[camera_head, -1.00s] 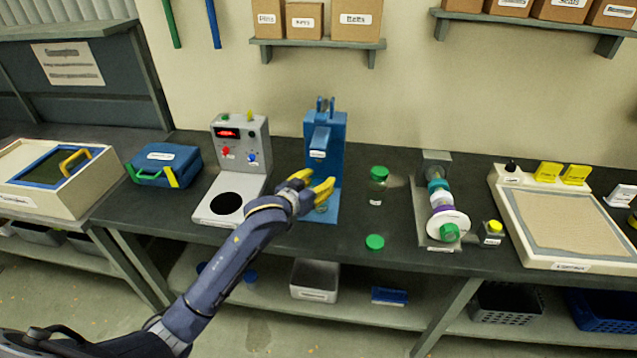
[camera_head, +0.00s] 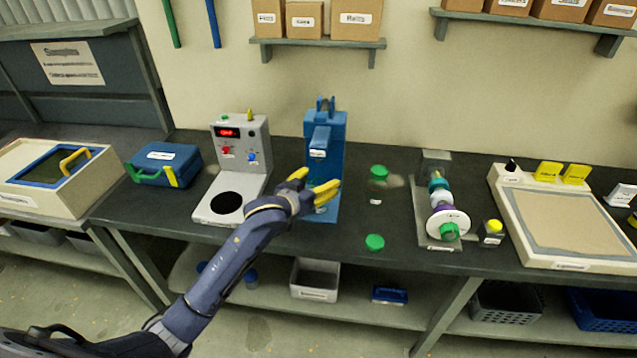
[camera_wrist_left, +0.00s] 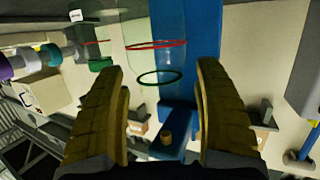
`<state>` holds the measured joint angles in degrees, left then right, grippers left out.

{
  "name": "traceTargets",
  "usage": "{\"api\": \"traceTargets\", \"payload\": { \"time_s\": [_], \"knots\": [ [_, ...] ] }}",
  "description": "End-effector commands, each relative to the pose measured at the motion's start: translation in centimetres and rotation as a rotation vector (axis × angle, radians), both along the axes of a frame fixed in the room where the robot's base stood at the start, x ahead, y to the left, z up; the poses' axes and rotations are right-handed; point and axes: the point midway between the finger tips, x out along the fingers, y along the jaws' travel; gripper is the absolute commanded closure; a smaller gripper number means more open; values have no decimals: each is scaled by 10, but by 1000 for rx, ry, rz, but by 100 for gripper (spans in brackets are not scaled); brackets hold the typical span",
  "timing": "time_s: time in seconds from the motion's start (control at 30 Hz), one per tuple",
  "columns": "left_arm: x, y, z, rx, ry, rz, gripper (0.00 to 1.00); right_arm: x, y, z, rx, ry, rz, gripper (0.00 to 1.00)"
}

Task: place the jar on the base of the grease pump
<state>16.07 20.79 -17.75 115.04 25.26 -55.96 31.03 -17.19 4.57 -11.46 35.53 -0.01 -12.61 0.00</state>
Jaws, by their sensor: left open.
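The blue grease pump (camera_head: 325,150) stands upright on the bench, with its flat blue base (camera_head: 322,217) in front. My left gripper (camera_head: 313,182) is at the pump, above the base, with its yellow fingers spread. A small clear jar (camera_head: 320,208) shows just below the fingers, over the base; I cannot tell whether it rests flat. In the left wrist view, my left gripper (camera_wrist_left: 163,110) is open around the blue pump (camera_wrist_left: 190,60). A red ring (camera_wrist_left: 155,44) and a green ring (camera_wrist_left: 160,77) show there, apparently parts of clear glassware. My right gripper is out of view.
A grey device (camera_head: 240,155) with a black round plate stands left of the pump. A clear green-lidded container (camera_head: 378,173) and a loose green lid (camera_head: 375,242) are to the right. Farther right are a ring-stacked spindle (camera_head: 440,200) and a yellow-topped block (camera_head: 493,228).

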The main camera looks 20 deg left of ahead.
Motion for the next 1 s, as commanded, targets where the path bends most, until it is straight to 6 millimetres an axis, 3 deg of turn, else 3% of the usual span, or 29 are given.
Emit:
{"api": "traceTargets", "payload": {
  "time_s": [0.6, 1.0],
  "knots": [
    [-88, 23, 22, 0, 1, -1, 31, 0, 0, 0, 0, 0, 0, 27],
    [-112, 29, 29, 0, 0, 0, 31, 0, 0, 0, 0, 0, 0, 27]
  ]
}}
